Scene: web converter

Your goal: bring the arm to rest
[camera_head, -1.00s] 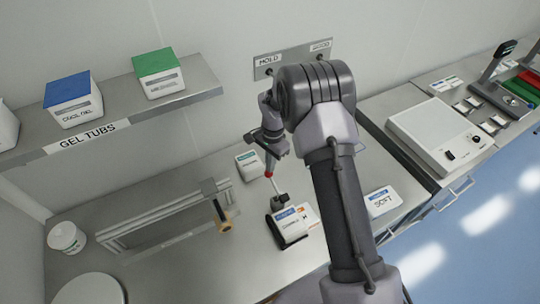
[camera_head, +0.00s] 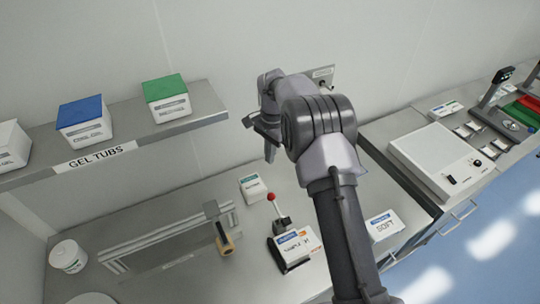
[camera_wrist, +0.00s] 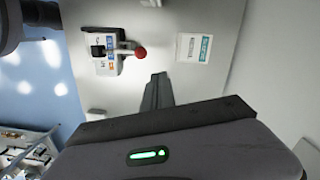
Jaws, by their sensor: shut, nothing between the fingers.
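My arm reaches up over the bench, and my gripper (camera_head: 269,152) hangs high in front of the wall, its fingers together and empty. In the wrist view my gripper (camera_wrist: 157,90) shows its closed fingers over bare bench top. Below it in the head view stands a small lever with a red ball knob (camera_head: 271,197), apart from the fingers. The knob also shows in the wrist view (camera_wrist: 140,53). The lever sits by a white and blue labelled box (camera_head: 298,246).
A shelf marked GEL TUBS (camera_head: 150,131) holds tubs with blue (camera_head: 80,108) and green (camera_head: 164,88) lids at left. A small green-labelled box (camera_head: 253,187), a metal rail frame (camera_head: 165,237) and a white tub (camera_head: 68,256) stand on the bench. A white device (camera_head: 440,160) is at right.

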